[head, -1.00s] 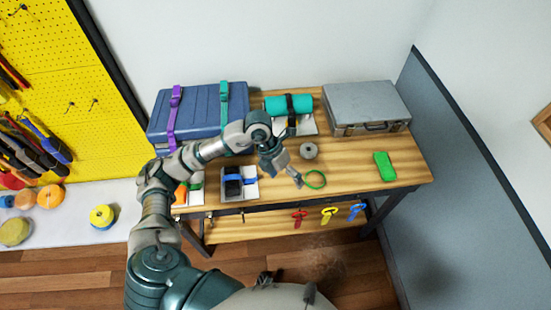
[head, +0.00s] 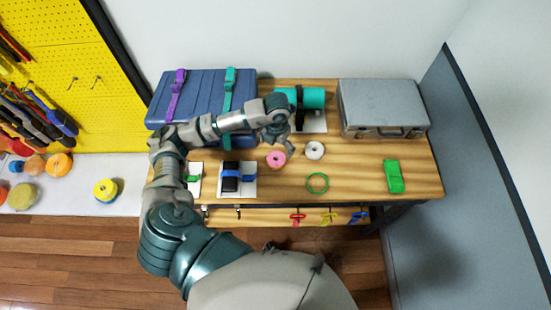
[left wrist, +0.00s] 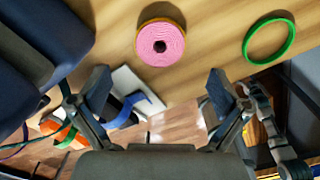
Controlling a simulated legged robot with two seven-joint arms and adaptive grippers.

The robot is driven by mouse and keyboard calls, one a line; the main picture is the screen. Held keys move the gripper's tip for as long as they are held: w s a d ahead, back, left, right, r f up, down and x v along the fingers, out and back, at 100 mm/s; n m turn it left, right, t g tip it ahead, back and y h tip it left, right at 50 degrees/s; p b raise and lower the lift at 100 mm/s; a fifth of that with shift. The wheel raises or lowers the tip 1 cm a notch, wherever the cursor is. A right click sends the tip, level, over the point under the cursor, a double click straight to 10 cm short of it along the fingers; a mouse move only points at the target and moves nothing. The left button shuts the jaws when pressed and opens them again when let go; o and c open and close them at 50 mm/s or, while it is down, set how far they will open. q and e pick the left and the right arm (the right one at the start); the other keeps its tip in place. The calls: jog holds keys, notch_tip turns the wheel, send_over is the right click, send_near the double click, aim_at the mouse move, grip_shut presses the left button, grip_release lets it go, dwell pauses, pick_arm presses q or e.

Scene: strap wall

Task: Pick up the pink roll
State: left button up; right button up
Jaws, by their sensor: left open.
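The pink roll (head: 276,158) lies flat on the wooden table, a short disc with a dark centre hole. In the left wrist view the pink roll (left wrist: 160,43) has an orange-brown side and shows near the top middle, beyond the fingertips. My left gripper (head: 291,148) is over the table close to the pink roll, just up and right of it in the head view. In the left wrist view my left gripper (left wrist: 160,95) has its fingers spread wide, with nothing between them. My right gripper is not visible.
A white roll (head: 314,151) and a green ring (head: 317,183) lie nearby. A blue strapped case (head: 202,98), teal roll (head: 314,97) and grey case (head: 383,105) line the back. A black item with a blue strap (head: 231,180) sits left. Bare table surrounds a green block (head: 394,176).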

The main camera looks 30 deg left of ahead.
aim_at(276, 158)
pick_arm(q)
jog(key=f, duration=0.3)
jog(key=shift+d, duration=0.2)
jog(key=shift+f, duration=0.3)
notch_tip(276, 158, down, 4)
jog(key=shift+s+r+p, duration=0.15)
jog(key=shift+r+p, duration=0.05)
jog(key=shift+p, duration=0.2)
jog(key=shift+a+f, duration=0.25)
jog(key=shift+f, duration=0.1)
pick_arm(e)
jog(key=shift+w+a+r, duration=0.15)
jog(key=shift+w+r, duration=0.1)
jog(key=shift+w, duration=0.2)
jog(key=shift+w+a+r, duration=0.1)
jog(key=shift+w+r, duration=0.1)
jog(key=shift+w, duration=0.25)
pick_arm(q)
jog(key=c, duration=0.5)
jog(key=shift+d, duration=0.1)
jog(key=shift+c, duration=0.5)
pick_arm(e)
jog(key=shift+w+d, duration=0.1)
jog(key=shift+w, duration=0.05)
